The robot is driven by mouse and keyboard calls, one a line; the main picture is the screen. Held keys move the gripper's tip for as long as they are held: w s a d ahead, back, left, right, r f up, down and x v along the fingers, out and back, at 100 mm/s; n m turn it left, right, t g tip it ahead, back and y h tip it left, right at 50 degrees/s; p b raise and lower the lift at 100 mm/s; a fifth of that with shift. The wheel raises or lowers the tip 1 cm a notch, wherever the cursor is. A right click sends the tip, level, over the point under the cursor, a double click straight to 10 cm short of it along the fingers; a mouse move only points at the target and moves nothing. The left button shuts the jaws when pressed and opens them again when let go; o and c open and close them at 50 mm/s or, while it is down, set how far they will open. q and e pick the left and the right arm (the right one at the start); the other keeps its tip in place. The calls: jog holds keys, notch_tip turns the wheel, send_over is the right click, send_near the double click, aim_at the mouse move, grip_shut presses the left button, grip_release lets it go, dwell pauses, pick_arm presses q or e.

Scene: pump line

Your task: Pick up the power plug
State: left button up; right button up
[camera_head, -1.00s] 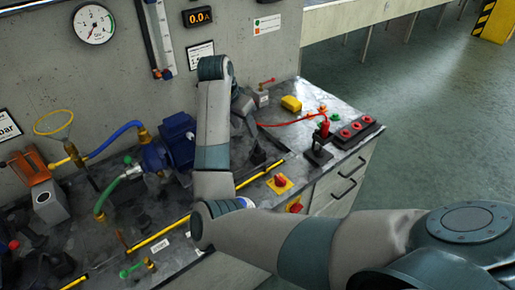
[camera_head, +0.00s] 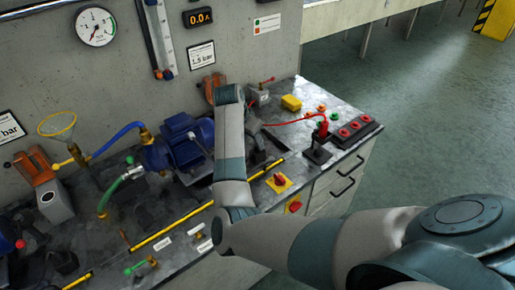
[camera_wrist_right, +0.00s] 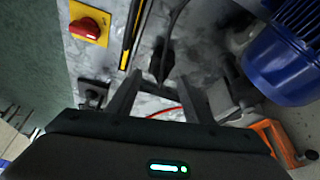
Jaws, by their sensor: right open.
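The power plug (camera_wrist_right: 160,60) is black, with a dark cable running up from it in the right wrist view. It lies on the metal bench top, just beyond and between my fingertips. My right gripper (camera_wrist_right: 162,78) is open, with one finger on each side of the plug's line and nothing held. I cannot tell whether the fingers touch it. In the head view my right forearm and wrist hide most of the gripper and the plug. My left gripper is not in view.
A blue motor (camera_head: 186,140) stands left of my right wrist; it also shows in the wrist view (camera_wrist_right: 285,65). A red switch on a yellow plate (camera_head: 279,181) sits near the bench's front edge. A socket strip (camera_head: 355,132) lies right.

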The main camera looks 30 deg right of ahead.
aim_at(255, 149)
jog(key=shift+w+d+p+x, duration=0.1)
jog(key=shift+p+x, duration=0.45)
jog(key=shift+x, duration=0.75)
jog(key=shift+w+d+p+x, duration=0.15)
jog(key=shift+p+x, duration=0.35)
jog(key=shift+x, duration=0.8)
jog(key=shift+r, duration=0.1)
jog(key=c, duration=1.1)
